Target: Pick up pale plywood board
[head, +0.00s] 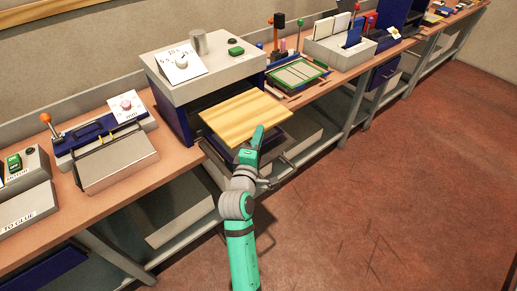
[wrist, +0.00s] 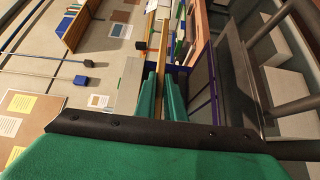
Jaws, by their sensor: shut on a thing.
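The pale plywood board (head: 243,112) is a flat yellowish sheet with light grain, held roughly level at the front of the grey-topped machine. My gripper (head: 257,138) is shut on its near edge, towards the right corner. In the wrist view the two green fingers of my gripper (wrist: 161,98) close on the board (wrist: 163,48), which shows as a thin edge-on strip. The board hides part of the machine's dark opening and lower bed, so I cannot tell whether it touches them.
The grey-topped machine (head: 205,73) stands behind the board with a cup and a card on top. A green-framed tray (head: 297,74) lies to the right, and a grey box machine (head: 117,160) sits to the left on the bench (head: 62,205). The reddish floor (head: 420,170) is clear.

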